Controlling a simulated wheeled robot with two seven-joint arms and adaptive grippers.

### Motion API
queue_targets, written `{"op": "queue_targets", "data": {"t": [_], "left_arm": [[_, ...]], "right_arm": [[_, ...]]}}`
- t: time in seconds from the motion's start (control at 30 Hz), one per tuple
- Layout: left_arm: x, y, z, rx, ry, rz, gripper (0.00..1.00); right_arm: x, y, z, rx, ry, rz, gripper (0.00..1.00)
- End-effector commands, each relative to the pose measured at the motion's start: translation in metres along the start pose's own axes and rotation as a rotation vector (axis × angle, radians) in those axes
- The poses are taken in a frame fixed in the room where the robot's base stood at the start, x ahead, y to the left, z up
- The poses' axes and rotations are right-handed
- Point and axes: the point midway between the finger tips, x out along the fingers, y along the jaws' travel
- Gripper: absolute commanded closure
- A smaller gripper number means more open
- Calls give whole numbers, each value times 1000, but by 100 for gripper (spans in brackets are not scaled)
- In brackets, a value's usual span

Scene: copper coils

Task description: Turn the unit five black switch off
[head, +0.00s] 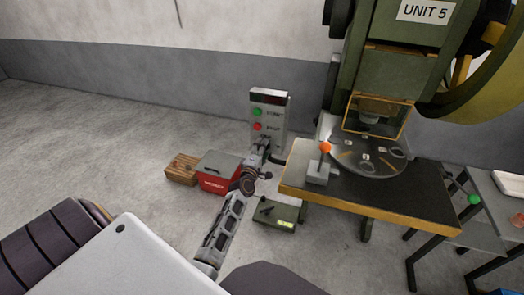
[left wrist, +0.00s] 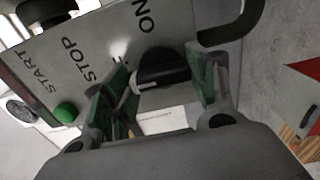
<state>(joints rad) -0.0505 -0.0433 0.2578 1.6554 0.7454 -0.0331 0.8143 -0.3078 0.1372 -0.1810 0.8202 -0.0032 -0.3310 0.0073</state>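The unit five control box (head: 283,128) stands on the floor left of the press, with a green START button (head: 257,111) and a red STOP button (head: 257,127). My left gripper (head: 264,146) is at the lower part of its panel and hides the switch in the head view. In the left wrist view the black switch (left wrist: 165,68) sits below the ON label, with a pale mark at its lower left. The green-padded fingers of my left gripper (left wrist: 163,85) are apart, one on each side of the switch. Contact with it is unclear. My right gripper is not in view.
The UNIT 5 press (head: 395,70) and its dark-topped table (head: 400,200) stand right of the box. A red toolbox (head: 215,184) and a wooden crate (head: 181,168) lie on the floor to the left, and a green unit (head: 277,214) in front. The floor farther left is clear.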

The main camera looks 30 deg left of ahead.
Motion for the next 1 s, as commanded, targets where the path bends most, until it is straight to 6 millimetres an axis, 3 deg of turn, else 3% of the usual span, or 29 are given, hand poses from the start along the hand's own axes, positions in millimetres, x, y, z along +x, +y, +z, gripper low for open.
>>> {"op": "queue_targets", "data": {"t": [0.13, 0.63, 1.0], "left_arm": [[0, 0, 0, 1, 0, 0, 22], [-3, -1, 1, 2, -1, -1, 22], [-27, -1, 0, 3, -1, -2, 22]], "right_arm": [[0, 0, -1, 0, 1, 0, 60], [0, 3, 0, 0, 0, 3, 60], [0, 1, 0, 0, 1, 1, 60]]}}
